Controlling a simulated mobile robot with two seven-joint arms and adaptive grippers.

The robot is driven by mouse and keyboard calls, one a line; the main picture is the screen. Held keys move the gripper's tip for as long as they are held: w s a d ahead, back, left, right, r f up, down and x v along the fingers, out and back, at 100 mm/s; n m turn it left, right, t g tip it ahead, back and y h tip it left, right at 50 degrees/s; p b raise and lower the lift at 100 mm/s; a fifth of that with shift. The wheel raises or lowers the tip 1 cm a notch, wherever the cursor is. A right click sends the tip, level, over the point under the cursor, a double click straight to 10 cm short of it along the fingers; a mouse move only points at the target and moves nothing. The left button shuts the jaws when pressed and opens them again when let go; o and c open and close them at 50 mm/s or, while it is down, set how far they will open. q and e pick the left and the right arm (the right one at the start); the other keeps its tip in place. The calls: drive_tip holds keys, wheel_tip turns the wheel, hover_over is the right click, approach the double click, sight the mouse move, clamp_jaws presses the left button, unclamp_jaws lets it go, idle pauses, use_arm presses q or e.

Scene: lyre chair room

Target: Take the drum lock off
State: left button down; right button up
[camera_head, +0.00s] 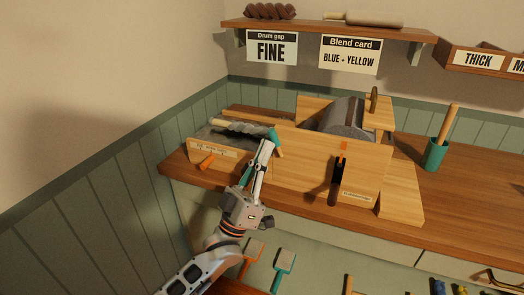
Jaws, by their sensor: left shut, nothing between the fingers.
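A wooden drum machine (305,160) stands on the bench with a grey drum (347,117) at its top. A black upright lever or slot with an orange top (341,163) shows on its front panel. A teal piece (275,139) sits at the panel's left end. I cannot tell which part is the drum lock. My left gripper (263,156) is shut and empty, its fingers pointing up just in front of the panel's left end, close to the teal piece. Whether it touches that piece is unclear. My right gripper is not in view.
Left of the machine is a tray with grey fibre (225,138), a twisted pale roll and an orange piece (207,162). A teal cup (434,154) with a wooden handle stands right. Signs on the wall read "FINE" and "BLUE + YELLOW". The bench (470,190) is clear at far right.

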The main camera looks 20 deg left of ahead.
use_arm(q)
drive_tip(key=d+m+g+h+p, duration=0.1)
drive_tip(key=m+g+h+p, duration=0.1)
drive_tip(key=m+g+h, duration=0.1)
drive_tip(key=r+m+g+h+p, duration=0.1)
drive_tip(key=m+g+h+p, duration=0.2)
drive_tip(key=m+g, duration=0.2)
drive_tip(key=d+m+g+h+p, duration=0.1)
drive_tip(key=m+g+h+p, duration=0.1)
drive_tip(key=m, duration=0.5)
drive_tip(key=shift+d+r+m+g+h+p, duration=0.15)
drive_tip(key=shift+d+m+g+h+p, duration=0.25)
drive_tip(key=shift+g, duration=0.6)
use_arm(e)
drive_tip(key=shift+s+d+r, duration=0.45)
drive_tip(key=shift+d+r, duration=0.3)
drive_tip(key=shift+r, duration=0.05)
use_arm(q)
drive_tip(key=v, duration=0.7)
drive_tip(key=shift+s+a, duration=0.2)
drive_tip(key=shift+a, duration=0.05)
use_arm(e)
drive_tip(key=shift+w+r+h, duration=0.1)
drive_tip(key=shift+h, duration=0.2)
use_arm(q)
drive_tip(key=shift+d, duration=0.1)
